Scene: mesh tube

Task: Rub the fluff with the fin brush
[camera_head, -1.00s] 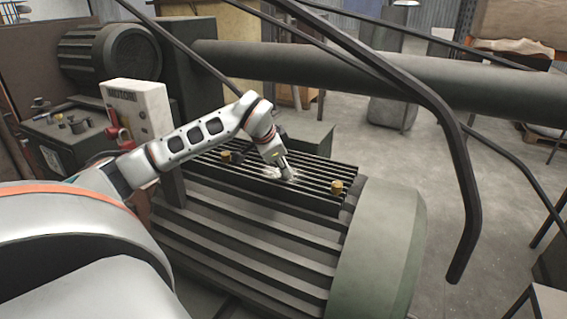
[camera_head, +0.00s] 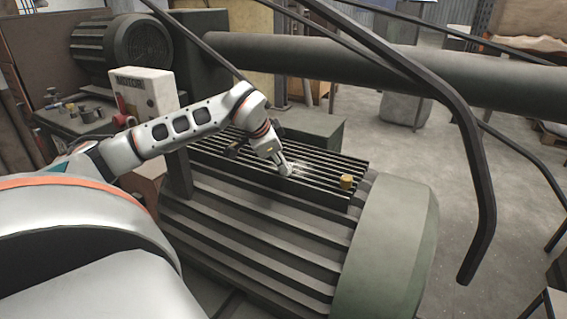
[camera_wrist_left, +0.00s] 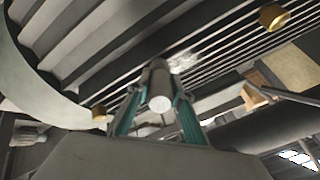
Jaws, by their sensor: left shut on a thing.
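The fin brush (camera_wrist_left: 158,86) is a short grey cylinder with a pale round end, gripped between the teal fingers of my left gripper (camera_wrist_left: 158,108) in the left wrist view. In the head view, my left gripper (camera_head: 283,164) reaches down onto the dark finned grille on top of the motor. The fluff (camera_wrist_left: 184,61) is a pale, thin patch on the fins just beyond the brush. It also shows in the head view (camera_head: 299,166), just right of the gripper. The brush's far end is hidden, so I cannot tell whether it touches the fins. My right gripper is out of view.
A brass knob (camera_head: 346,181) stands at the grille's right end. The large ribbed motor (camera_head: 390,250) lies in front. A thick pipe (camera_head: 400,75) runs behind, and a bent dark bar (camera_head: 470,150) hangs at right. A white control box (camera_head: 147,92) stands behind my left arm.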

